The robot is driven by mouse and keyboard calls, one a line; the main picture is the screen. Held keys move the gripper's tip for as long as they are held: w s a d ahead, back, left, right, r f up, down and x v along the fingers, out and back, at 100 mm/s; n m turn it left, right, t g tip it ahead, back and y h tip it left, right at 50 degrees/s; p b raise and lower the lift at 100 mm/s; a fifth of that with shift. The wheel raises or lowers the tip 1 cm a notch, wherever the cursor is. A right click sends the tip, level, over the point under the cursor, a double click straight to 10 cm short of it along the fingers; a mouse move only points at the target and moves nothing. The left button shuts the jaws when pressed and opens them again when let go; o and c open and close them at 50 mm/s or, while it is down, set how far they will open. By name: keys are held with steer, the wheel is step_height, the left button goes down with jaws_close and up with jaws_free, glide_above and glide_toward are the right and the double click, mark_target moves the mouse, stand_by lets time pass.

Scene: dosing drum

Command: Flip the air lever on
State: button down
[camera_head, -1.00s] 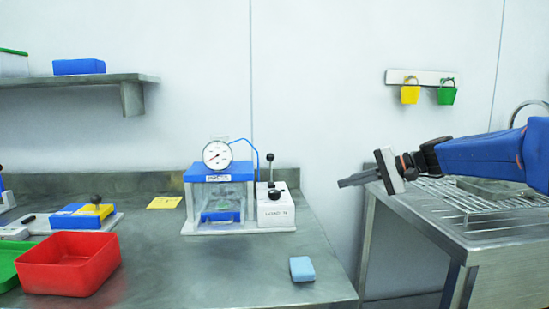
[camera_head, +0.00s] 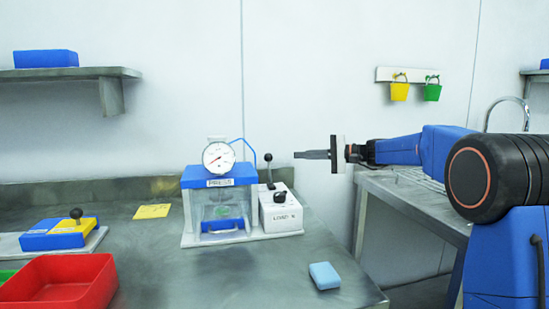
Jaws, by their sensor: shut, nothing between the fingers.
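The press (camera_head: 220,183) stands on the metal bench, with a blue top, a clear front and a round dial gauge (camera_head: 218,156). A white control box (camera_head: 281,214) stands against its right side. A lever with a black ball knob (camera_head: 268,158) stands upright at the back of the box. A dark knob (camera_head: 280,196) sits on the box top. Which of these is the air lever is not labelled legibly. My gripper (camera_head: 297,155) is shut and empty, pointing left, just right of the ball knob in the picture and apart from it.
A light blue block (camera_head: 324,276) lies on the bench at front right. A red bin (camera_head: 62,283) and a blue-yellow device with a ball lever (camera_head: 66,231) stand at left. A yellow note (camera_head: 152,211) lies behind. A blue hose (camera_head: 246,146) runs near the lever.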

steer(key=shift+a, duration=0.1)
steer(key=x, duration=1)
steer(key=shift+s+d+r, duration=0.15)
steer(key=shift+s, duration=0.85)
steer(key=shift+s+d+r, duration=0.2)
steer(key=shift+s, duration=0.8)
steer(key=shift+s+r, duration=0.1)
steer(key=s+d+n+g+y, duration=0.1)
steer(key=s+d+n+y, duration=0.1)
steer(key=s+n+y, duration=0.3)
steer(key=shift+s+d+r+n, duration=0.35)
steer(key=shift+s+r+n, duration=0.15)
steer(key=shift+s+n, duration=1.95)
steer(key=shift+w+f+n, duration=0.1)
steer(key=shift+w+n, duration=0.1)
steer(key=shift+n, duration=0.05)
